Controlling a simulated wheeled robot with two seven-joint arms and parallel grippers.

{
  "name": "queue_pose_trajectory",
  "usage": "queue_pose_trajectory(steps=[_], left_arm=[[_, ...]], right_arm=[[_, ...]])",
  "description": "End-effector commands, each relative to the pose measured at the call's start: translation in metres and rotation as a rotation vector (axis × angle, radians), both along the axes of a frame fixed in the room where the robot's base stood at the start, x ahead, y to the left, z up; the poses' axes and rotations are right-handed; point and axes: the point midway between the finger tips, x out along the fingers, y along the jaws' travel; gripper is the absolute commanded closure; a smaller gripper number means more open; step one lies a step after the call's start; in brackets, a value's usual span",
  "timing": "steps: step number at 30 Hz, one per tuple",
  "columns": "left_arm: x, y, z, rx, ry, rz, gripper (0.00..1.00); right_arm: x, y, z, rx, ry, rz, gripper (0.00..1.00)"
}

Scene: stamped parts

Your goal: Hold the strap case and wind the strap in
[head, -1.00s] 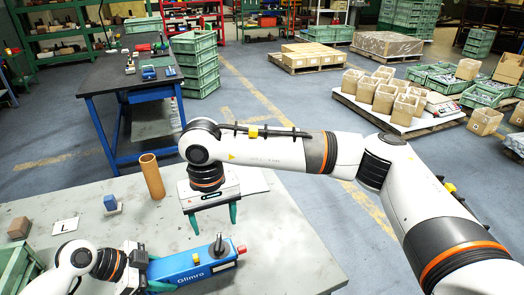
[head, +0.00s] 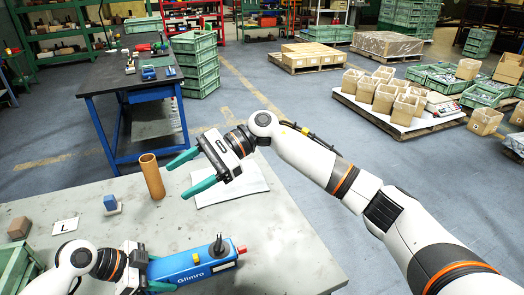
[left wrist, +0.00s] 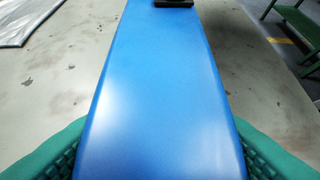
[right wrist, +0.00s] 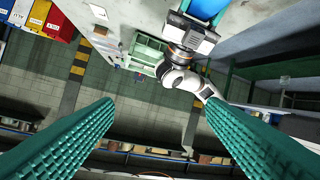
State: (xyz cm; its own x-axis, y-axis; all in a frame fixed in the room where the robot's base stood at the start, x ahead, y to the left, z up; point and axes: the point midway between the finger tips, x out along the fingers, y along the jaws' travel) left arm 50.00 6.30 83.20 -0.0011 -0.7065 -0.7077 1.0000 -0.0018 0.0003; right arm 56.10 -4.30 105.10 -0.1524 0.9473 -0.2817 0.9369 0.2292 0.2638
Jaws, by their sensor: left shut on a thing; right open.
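The strap case is a blue box (head: 190,268) lettered "Glimro", lying on the grey table. A dark upright knob (head: 218,246) and a yellow spot are on its top, and a red piece (head: 242,249) is at its right end. I cannot make out a length of strap. My left gripper (head: 158,270) is shut on the case's left end; its green fingers flank the blue surface (left wrist: 155,90) in the left wrist view. My right gripper (head: 176,181) is open and empty, raised beyond the case, fingers pointing left. The right wrist view (right wrist: 158,106) shows nothing between them.
A brown tube (head: 152,177) stands near the right gripper's fingertips. A blue block on a pale base (head: 111,204), a card marked L (head: 64,225), a brown block (head: 18,228) and a green crate (head: 15,270) are at left. A white sheet (head: 235,188) lies under the right gripper.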

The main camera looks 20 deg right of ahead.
Motion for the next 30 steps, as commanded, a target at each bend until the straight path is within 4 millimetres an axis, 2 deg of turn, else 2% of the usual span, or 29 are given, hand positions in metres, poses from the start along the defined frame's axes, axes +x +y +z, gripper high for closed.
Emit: queue_pose_trajectory(steps=[3, 8, 15, 30], left_arm=[[0.000, 0.000, 0.000, 0.001, 0.000, 0.000, 0.83], [0.000, 0.000, 0.000, 0.001, 0.000, 0.000, 0.83], [0.000, 0.000, 0.000, 0.001, 0.001, -0.001, 0.83], [0.000, 0.000, 0.000, 0.001, 0.001, -0.001, 0.83]], right_arm=[[0.020, -0.017, 0.001, 0.120, 0.145, -0.120, 0.35], [0.041, -0.038, 0.001, 0.240, 0.289, -0.235, 0.35], [0.071, -0.078, -0.006, 0.419, 0.501, -0.396, 0.35], [0.111, -0.161, -0.042, 0.722, 0.859, -0.646, 0.35]])
